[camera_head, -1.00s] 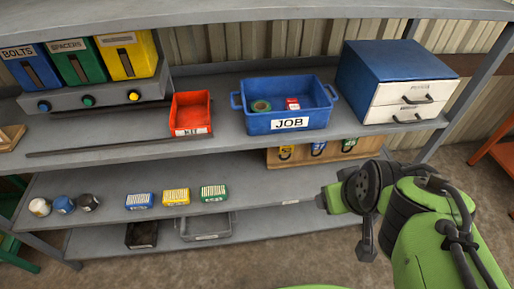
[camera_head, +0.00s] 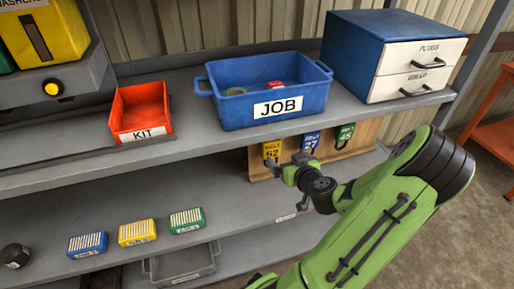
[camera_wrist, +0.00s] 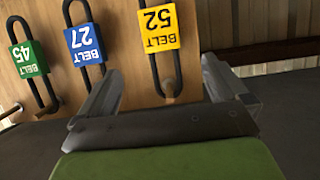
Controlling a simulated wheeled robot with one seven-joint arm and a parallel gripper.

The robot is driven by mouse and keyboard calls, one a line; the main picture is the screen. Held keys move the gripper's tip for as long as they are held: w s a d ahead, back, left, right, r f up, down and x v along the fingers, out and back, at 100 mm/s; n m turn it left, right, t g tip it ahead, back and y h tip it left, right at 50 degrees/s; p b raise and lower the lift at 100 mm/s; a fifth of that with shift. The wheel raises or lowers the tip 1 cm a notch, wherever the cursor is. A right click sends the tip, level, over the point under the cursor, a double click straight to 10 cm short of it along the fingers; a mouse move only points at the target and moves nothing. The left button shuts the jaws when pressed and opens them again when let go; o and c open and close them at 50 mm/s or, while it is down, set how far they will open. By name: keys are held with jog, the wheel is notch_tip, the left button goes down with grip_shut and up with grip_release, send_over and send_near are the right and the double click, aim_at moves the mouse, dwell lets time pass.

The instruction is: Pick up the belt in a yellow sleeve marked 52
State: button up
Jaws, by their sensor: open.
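The belt in a yellow sleeve marked 52 (camera_head: 272,150) hangs on a wooden board under the upper shelf, leftmost of three belts. In the wrist view, which shows the labels upside down, the yellow sleeve (camera_wrist: 158,27) is ahead of my gripper. The dark belt loop hangs around a peg between the finger lines. My gripper (camera_wrist: 160,90) is open and empty, its two fingers apart. In the head view my gripper (camera_head: 283,174) is in front of the board, close below the yellow sleeve. I see no contact with the belt.
A blue belt 27 (camera_head: 311,141) and a green belt 45 (camera_head: 345,136) hang beside it on the wooden board (camera_head: 367,135). The blue JOB bin (camera_head: 230,112) and red KIT bin (camera_head: 140,115) stand on the shelf above. Small boxes (camera_head: 137,232) sit lower left.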

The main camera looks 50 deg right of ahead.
aim_at(273, 147)
jog(key=x, duration=1.4)
jog(key=shift+a+f, duration=0.1)
jog(key=shift+a, duration=0.05)
jog(key=c, duration=1.1)
